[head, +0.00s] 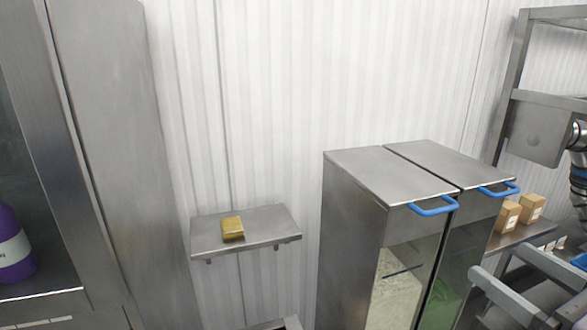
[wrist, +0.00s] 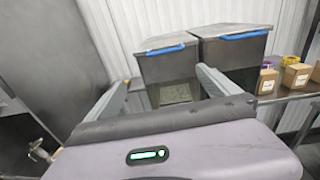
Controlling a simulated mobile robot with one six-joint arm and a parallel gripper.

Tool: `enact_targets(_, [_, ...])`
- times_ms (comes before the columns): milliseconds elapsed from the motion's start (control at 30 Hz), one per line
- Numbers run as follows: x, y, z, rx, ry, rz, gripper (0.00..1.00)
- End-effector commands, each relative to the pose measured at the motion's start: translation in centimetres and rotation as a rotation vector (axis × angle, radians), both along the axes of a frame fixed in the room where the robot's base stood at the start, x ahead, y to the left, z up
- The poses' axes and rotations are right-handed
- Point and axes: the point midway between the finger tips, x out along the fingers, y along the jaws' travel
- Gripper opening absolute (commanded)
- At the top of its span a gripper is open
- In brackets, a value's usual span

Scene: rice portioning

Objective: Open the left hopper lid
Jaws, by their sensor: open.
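The left hopper is a tall steel bin with a flat lid (head: 375,172) lying shut on top. Its blue handle (head: 433,208) sticks out at the lid's front edge. In the wrist view the left lid's handle (wrist: 165,50) is ahead of the fingers and above them in the picture. My gripper (head: 502,262) shows at the lower right of the head view, in front of the hoppers. In the wrist view my gripper (wrist: 168,77) is open and empty, with its two grey fingers spread apart and not touching the handle.
The right hopper's lid (head: 452,165) is also shut, close beside the left one, with its own blue handle (head: 499,190). Small boxes (head: 532,207) stand on a counter at right. A wall shelf (head: 270,222) at left holds a yellow sponge-like block (head: 232,228).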

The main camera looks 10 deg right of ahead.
Motion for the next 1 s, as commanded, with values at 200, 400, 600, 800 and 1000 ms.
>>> enact_targets(200, [1.5, -0.8, 0.9, 0.024, -0.030, -0.036, 1.00])
enact_targets(400, [7.7, -0.2, 0.8, 0.024, -0.027, -0.030, 1.00])
enact_targets(600, [12.9, 0.2, 0.8, 0.024, -0.026, -0.033, 1.00])
enact_targets(800, [15.8, 0.3, 0.6, 0.022, -0.026, -0.037, 1.00])
enact_targets(1000, [16.5, 0.3, 0.6, 0.022, -0.026, -0.038, 1.00])
